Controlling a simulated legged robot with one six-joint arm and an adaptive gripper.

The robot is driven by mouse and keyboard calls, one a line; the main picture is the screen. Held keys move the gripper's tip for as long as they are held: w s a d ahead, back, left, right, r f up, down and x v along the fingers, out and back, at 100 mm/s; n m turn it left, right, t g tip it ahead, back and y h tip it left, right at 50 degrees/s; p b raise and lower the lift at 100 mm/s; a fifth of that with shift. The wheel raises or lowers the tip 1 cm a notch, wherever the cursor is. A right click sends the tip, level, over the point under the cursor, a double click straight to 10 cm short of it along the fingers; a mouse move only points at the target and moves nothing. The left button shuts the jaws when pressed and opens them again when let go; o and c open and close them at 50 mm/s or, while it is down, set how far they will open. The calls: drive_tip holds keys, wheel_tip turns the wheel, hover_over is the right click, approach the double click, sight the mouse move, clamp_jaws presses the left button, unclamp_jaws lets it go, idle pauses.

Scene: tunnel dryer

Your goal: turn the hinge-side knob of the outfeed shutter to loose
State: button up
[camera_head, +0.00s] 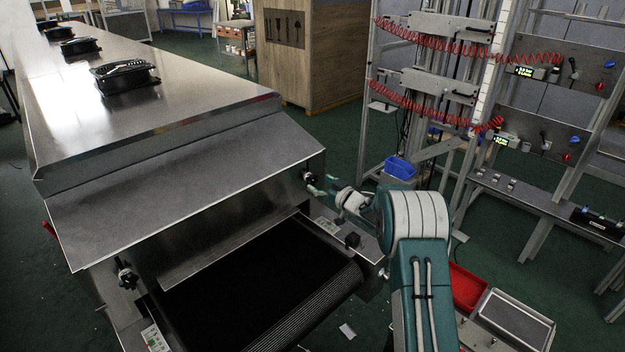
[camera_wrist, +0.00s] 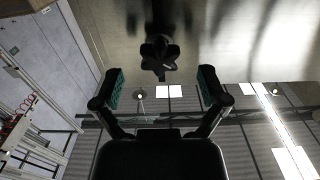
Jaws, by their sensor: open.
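The outfeed shutter (camera_head: 200,230) is the sloped steel panel at the near end of the dryer. A black lobed knob (camera_head: 309,177) sits at its right end. A black lobed knob also shows in the wrist view (camera_wrist: 158,54), ahead of and between the fingertips. A second black knob (camera_head: 127,277) sits at the lower left of the shutter. My gripper (camera_wrist: 162,86) is open and empty, with one green-padded finger on each side, apart from the knob. In the head view my gripper (camera_head: 326,188) is small, close to the right knob. I cannot tell which knob is hinge-side.
A black conveyor belt (camera_head: 250,290) runs out below the shutter. A metal rack with red coiled hoses (camera_head: 470,50) and a red bin (camera_head: 467,290) stand to the right. A wooden crate (camera_head: 330,60) stands behind.

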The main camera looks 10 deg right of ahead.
sight(315, 179)
drive_tip(key=shift+x, duration=1.55)
drive_tip(key=shift+c, duration=0.3)
drive_tip(key=c, duration=1.1)
drive_tip(key=shift+d+m, duration=0.1)
drive_tip(key=shift+m, duration=1.5)
drive_tip(key=o, duration=1.2)
drive_tip(key=shift+w, duration=0.1)
drive_tip(key=shift+c, duration=0.2)
